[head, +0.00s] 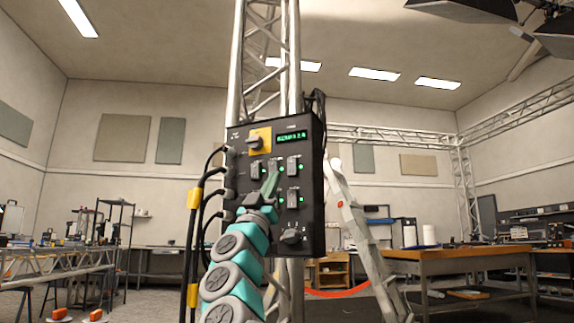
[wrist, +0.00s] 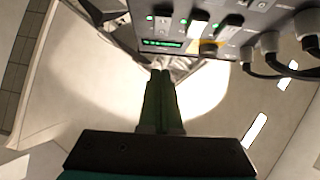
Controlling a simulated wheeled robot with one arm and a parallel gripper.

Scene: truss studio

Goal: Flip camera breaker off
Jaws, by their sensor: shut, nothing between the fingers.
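A black breaker panel (head: 311,215) is fixed to the upright truss in the head view. It carries several rocker breakers, among them an upper left one (head: 257,169), an upper right one (head: 293,166) and a lower right one (head: 292,198), with green lights beside them. The labels are too small to read, so I cannot tell which is the camera breaker. My gripper (head: 271,182) is in front of the panel's middle, fingers up, hiding part of the breaker area. In the wrist view its green fingers (wrist: 160,78) are shut and empty, below the panel (wrist: 255,22); contact is not visible.
A yellow-backed rotary switch (head: 257,141) and a green display (head: 292,137) are at the panel's top, a round knob (head: 292,237) at its bottom. Black cables (head: 208,190) plug into its left side. A ladder-like stand (head: 350,220) and wooden workbench (head: 450,262) are to the right.

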